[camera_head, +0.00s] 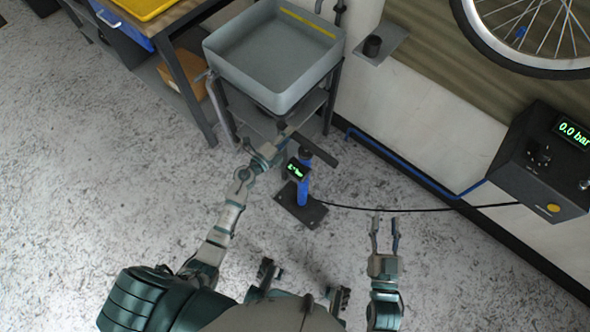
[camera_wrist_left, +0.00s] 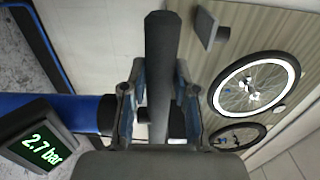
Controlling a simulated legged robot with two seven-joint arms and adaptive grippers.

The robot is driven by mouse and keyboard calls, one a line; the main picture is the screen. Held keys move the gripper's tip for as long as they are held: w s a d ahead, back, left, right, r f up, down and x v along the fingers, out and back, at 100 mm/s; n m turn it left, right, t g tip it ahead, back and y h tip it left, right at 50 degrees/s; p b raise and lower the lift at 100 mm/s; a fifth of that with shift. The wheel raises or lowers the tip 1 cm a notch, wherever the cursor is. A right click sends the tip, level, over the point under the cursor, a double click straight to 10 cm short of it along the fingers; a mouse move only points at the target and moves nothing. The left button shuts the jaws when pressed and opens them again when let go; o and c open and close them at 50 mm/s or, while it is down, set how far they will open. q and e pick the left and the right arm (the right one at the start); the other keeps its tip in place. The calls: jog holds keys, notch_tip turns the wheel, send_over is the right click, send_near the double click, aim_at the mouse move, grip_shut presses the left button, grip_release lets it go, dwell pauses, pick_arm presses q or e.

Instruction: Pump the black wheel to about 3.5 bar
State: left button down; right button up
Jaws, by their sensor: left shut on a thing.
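The floor pump (camera_head: 303,192) is a blue cylinder on a dark base plate and stands upright on the floor. Its black handle (camera_head: 314,150) also shows in the left wrist view (camera_wrist_left: 161,50). My left gripper (camera_head: 285,138) is shut on the handle. The pump's gauge (camera_head: 295,170) reads 2.7 bar in the left wrist view (camera_wrist_left: 42,149). A black-tyred wheel (camera_head: 485,42) hangs at the wall, cut off by the frame. Two wheels show in the left wrist view. My right gripper (camera_head: 385,236) is open and empty, right of the pump.
A black box (camera_head: 540,160) on the wall reads 0.0 bar. A black hose (camera_head: 420,209) runs from the pump towards it. A grey basin (camera_head: 280,90) on a stand is behind the pump. A workbench (camera_head: 185,65) stands at the upper left. The floor at left is clear.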

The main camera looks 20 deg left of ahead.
pick_arm(q)
jog(key=shift+s+d+f, duration=0.1)
jog(key=shift+f, duration=0.15)
pick_arm(e)
jog(key=shift+d+f, duration=0.1)
jog(key=shift+d, duration=0.2)
jog(key=shift+a, duration=0.1)
pick_arm(q)
jog(key=shift+r, duration=0.1)
jog(key=shift+a+r+p, duration=0.2)
jog(key=shift+r+p, duration=0.05)
jog(key=shift+p, duration=0.1)
notch_tip(320, 180, up, 5)
jog(key=p, duration=0.4)
jog(key=shift+p, duration=0.3)
jog(key=shift+a+f, duration=0.1)
pick_arm(e)
notch_tip(320, 180, up, 8)
jog(key=shift+f+t, duration=0.2)
jog(key=shift+t, duration=0.2)
